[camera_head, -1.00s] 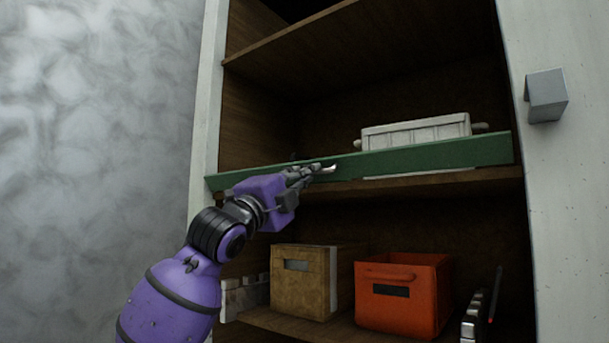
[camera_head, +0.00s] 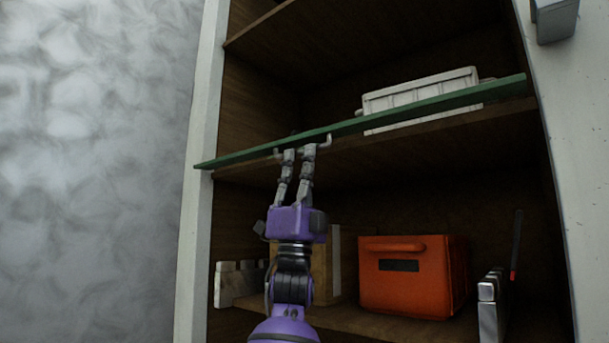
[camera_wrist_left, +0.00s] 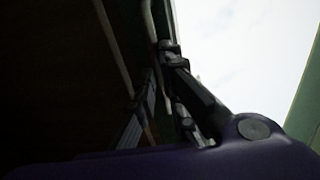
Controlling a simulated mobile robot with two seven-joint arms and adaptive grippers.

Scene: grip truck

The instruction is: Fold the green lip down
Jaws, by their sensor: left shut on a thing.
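The green lip (camera_head: 420,105) runs across the front of the middle shelf. In the head view it shows as a thin, nearly edge-on strip, tipped outward rather than standing upright. A pale grey bent metal handle (camera_head: 326,141) shows at its underside. My left gripper (camera_head: 299,152) reaches up from below and is shut on this handle, with its fingertips just under the lip. In the left wrist view, the dark fingers (camera_wrist_left: 160,85) lie against pale curved bars, and a green strip shows at the right edge. The exact contact is too dark to make out. My right gripper is not in view.
A white crate (camera_head: 420,97) stands on the shelf behind the lip. Below are an orange bin (camera_head: 412,285), a tan box (camera_head: 328,275) partly behind my arm, and a metallic item (camera_head: 490,305) at right. The cabinet's side posts flank the shelves.

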